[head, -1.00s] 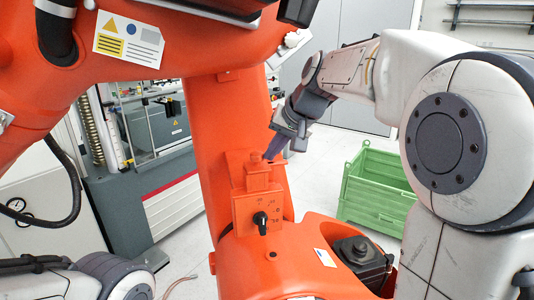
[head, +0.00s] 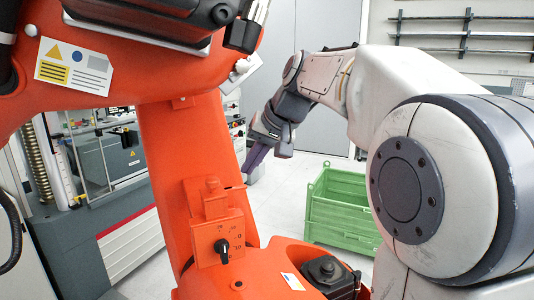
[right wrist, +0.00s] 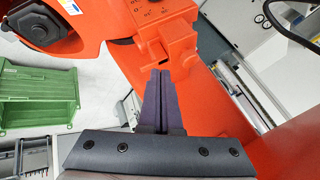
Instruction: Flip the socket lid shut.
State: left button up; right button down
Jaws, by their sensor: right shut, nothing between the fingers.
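The socket (head: 215,202) is an orange block on the orange machine's column, above a panel with a black knob. A thin orange edge juts from its right side; it may be the lid, but I cannot tell its angle. In the right wrist view the socket (right wrist: 172,42) is just beyond my fingertips, with a protruding lip. My right gripper (head: 249,173) is to the right of the socket in the head view. Its dark fingers (right wrist: 161,73) are shut together and empty, and their tips look close to the block; contact is unclear. My left gripper is out of view.
A black knob (head: 221,246) sits below the socket. A black-topped part (head: 326,272) is at the machine's base. A green crate (head: 341,212) stands on the floor to the right, with open floor around it. Grey equipment (head: 95,170) stands at left.

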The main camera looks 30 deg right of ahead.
jog(key=v, duration=0.5)
jog(key=shift+s+d+r, duration=0.2)
jog(key=shift+s+d, duration=0.05)
jog(key=shift+a, duration=0.1)
jog(key=s+a+f+n+g+b, duration=0.1)
jog(key=s+a+f+n+g, duration=0.15)
jog(key=a+f, duration=0.5)
jog(key=s+a+f+n+g+b, duration=0.1)
jog(key=s+a+f+n+b, duration=0.2)
jog(key=a+f, duration=0.5)
jog(key=s+a+f+n+g+h, duration=0.1)
jog(key=s+a+f+n+g, duration=0.2)
jog(key=s+f, duration=1.5)
jog(key=n, duration=0.3)
jog(key=shift+s+a+f+h+b, duration=0.3)
jog(key=shift+a+f, duration=0.05)
jog(key=shift+f, duration=0.05)
jog(key=shift+n, duration=0.25)
